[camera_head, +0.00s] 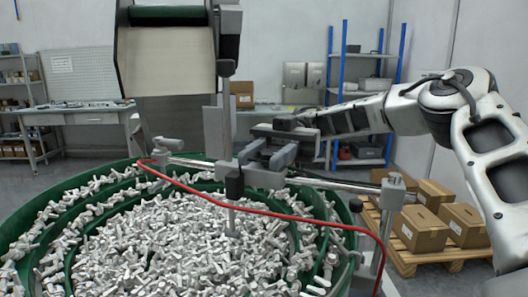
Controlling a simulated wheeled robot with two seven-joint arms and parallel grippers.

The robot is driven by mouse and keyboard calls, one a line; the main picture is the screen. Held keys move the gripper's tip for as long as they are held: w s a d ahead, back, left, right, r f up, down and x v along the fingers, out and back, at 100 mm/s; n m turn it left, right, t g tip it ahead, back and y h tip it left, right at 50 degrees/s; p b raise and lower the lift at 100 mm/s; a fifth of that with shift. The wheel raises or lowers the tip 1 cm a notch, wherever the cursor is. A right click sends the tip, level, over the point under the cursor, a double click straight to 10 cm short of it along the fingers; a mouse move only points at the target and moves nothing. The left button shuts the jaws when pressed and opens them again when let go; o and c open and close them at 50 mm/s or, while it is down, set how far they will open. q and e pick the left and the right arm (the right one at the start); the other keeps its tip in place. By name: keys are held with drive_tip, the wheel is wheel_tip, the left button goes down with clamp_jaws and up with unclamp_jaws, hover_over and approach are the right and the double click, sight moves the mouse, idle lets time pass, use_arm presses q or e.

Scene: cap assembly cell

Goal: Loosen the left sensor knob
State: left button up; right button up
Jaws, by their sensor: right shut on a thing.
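A metal sensor bar (335,184) crosses above the green bowl feeder (20,240), with a clamp block (264,178) near its middle. Two grey lever-like knobs stand on this block: the left sensor knob (250,151) and another knob (284,156) to its right. My right gripper (268,130) reaches in from the right, its jaws at the top of the left knob. It is shut on what looks like this knob; the contact is small and partly hidden by the jaws. A black sensor (234,184) hangs below the block. My left gripper is not in view.
A hopper chute (165,75) rises behind. Cardboard boxes (419,229) sit on a pallet at the right. A blue-framed shelf (337,65) stands behind.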

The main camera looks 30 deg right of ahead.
sight(266, 155)
idle(0.5)
drive_tip(key=o, duration=1)
drive_tip(key=shift+c, duration=0.2)
drive_tip(key=shift+r, duration=0.35)
wheel_tip(266, 155, up, 3)
drive_tip(key=shift+f+p, duration=0.15)
drive_tip(key=shift+p, duration=0.15)
drive_tip(key=s+a+r+b, duration=0.2)
drive_tip(key=s+a+r, duration=0.5)
drive_tip(key=s, duration=0.5)
wheel_tip(266, 155, up, 3)
drive_tip(key=shift+f, duration=0.2)
drive_tip(key=shift+a, duration=0.1)
